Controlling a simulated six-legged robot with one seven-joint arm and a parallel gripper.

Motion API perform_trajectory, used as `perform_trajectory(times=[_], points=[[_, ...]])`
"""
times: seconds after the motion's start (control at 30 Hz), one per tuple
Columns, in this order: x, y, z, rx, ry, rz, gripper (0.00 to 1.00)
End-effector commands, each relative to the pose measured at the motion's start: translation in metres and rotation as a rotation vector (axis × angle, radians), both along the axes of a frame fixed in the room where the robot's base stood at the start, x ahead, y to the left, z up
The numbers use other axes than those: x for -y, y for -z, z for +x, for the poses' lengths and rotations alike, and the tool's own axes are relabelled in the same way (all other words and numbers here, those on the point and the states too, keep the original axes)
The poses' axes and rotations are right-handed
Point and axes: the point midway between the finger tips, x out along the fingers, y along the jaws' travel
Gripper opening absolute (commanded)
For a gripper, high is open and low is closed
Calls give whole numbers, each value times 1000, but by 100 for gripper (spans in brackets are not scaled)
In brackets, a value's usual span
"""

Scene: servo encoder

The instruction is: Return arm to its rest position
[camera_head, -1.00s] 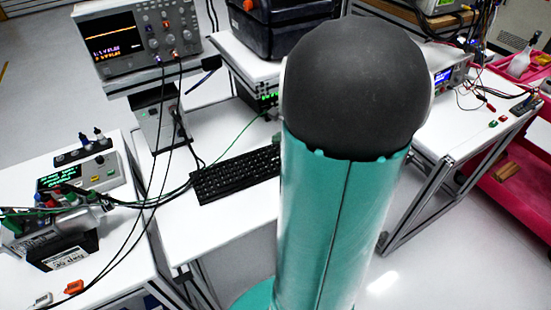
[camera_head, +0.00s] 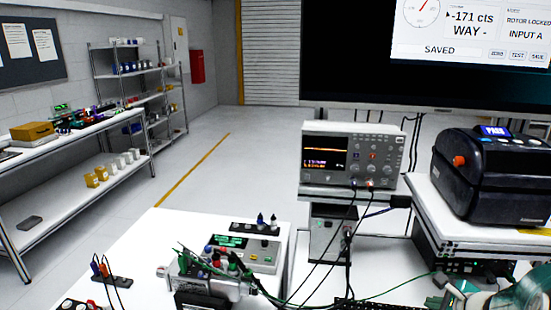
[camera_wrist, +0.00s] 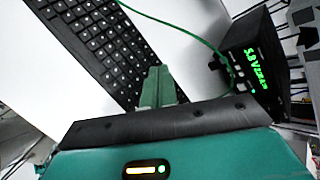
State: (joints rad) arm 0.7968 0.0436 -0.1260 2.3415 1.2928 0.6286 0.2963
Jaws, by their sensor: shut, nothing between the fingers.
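In the wrist view my gripper (camera_wrist: 158,86) shows as two green fingers pressed together, with nothing between them. It points over a white table (camera_wrist: 215,20), beside a black keyboard (camera_wrist: 105,45). A green cable (camera_wrist: 175,20) runs just beyond the fingertips, and I cannot tell the gap to it. In the head view only a teal and grey part of my arm shows at the bottom right corner; the gripper itself is not visible there.
A black unit with a green display (camera_wrist: 255,70) stands right of the fingers. The head view shows an oscilloscope (camera_head: 350,160), a black printer-like box (camera_head: 490,180), a wired bench (camera_head: 150,245) and a large screen (camera_head: 470,35). Floor (camera_head: 225,185) at left is clear.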

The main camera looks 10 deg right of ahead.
Motion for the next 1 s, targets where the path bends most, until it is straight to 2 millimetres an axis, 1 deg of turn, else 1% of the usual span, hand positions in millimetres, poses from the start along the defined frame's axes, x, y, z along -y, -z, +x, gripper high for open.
perform_trajectory(times=[0.03,0.07,0.1,0.17,0.2,0.23,0.27,0.3,0.4,0.5,0.6,0.73,0.83,1.0], points=[[-26,-13,9,0,-112,-50,0],[-43,-21,13,-3,-187,-86,0],[-68,-31,16,-10,-301,-143,0],[-107,-45,18,-18,-482,-236,0],[-131,-53,15,-26,-599,-300,0],[-148,-59,13,-30,-684,-349,0],[-164,-64,9,-35,-768,-399,0],[-185,-70,3,-42,-881,-468,0],[-227,-84,-17,-60,-1143,-651,0],[-259,-96,-42,-82,-1386,-849,0],[-278,-107,-66,-107,-1588,-1049,0],[-288,-117,-87,-142,-1755,-1255,0],[-289,-121,-95,-161,-1812,-1337,0],[-288,-122,-96,-171,-1828,-1361,0]])
